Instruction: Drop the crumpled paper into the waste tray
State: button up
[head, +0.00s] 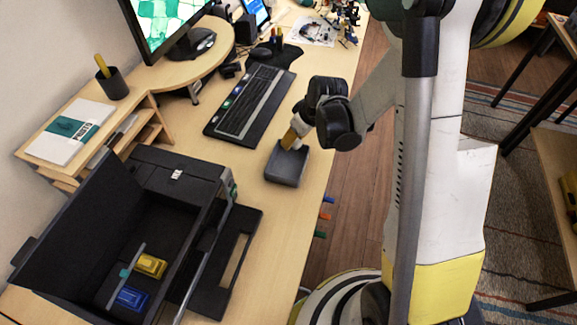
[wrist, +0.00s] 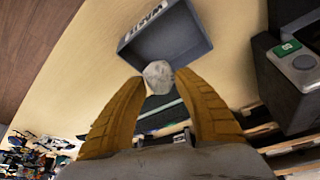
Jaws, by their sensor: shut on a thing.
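The crumpled paper (wrist: 158,76) is a small pale grey-white ball, seen between my fingertips in the wrist view. My gripper (wrist: 161,78), with two curved yellow fingers, is shut on it. The waste tray (wrist: 175,42) is a dark grey open box with lettering on its wall, just beyond the paper in the wrist view. In the head view the waste tray (head: 285,180) sits on the desk near its right edge, and my gripper (head: 296,140) is over its far end. The height of the paper above the tray floor is hard to tell.
A black keyboard (head: 250,103) lies left of and beyond the tray. Bare desk lies around the tray.

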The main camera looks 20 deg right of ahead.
jog(key=shift+f+b, duration=0.4)
jog(key=shift+f, duration=0.55)
jog(key=o, duration=0.8)
jog(key=shift+r, duration=0.1)
jog(key=v, duration=1.2)
jog(key=shift+s, duration=0.1)
